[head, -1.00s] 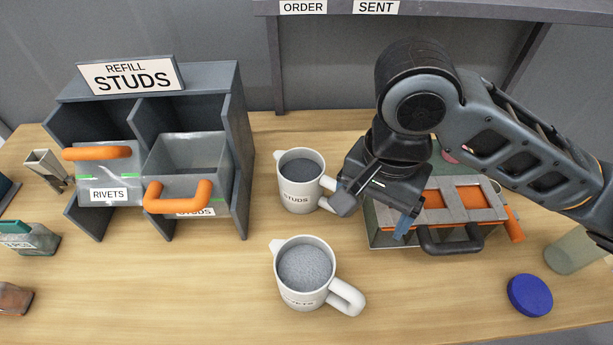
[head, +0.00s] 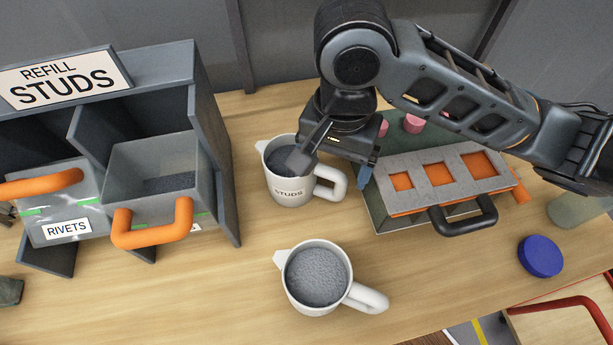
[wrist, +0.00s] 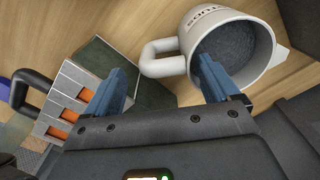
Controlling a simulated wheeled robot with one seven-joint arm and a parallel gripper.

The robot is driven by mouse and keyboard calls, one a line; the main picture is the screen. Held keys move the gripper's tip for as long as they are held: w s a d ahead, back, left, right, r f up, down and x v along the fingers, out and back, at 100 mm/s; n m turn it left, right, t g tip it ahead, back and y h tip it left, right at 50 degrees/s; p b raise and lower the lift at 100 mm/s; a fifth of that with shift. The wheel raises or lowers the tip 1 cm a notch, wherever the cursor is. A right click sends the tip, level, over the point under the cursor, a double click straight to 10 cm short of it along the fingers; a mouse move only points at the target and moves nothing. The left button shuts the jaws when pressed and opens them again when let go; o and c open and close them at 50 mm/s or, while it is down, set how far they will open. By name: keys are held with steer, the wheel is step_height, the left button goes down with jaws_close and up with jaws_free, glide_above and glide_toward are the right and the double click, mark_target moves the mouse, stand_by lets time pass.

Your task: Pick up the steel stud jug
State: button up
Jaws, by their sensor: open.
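The steel stud jug (head: 287,190) is a white jug marked STUDS, filled with grey studs, upright on the wooden table in the head view. Its handle (head: 333,184) points right. In the wrist view the jug (wrist: 205,28) is at the upper right, with its handle (wrist: 158,58) toward the left. My gripper (head: 338,172) is open and empty, above the jug's right side. In the wrist view its blue fingertips (wrist: 158,85) are spread, the right one overlapping the jug's rim and the left one near the toolbox, with the handle between them. Contact cannot be told.
A second white jug (head: 318,275) of grey bits stands in front. The toolbox (head: 455,185) with orange slots and a black handle is close on the right. A bin rack (head: 215,140) stands left, with an open bin (head: 165,160). A blue lid (head: 540,257) lies at right.

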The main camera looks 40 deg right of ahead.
step_height(320, 180, down, 4)
steer(key=shift+f+b, duration=0.15)
steer(key=shift+b, duration=0.45)
steer(key=c, duration=1.6)
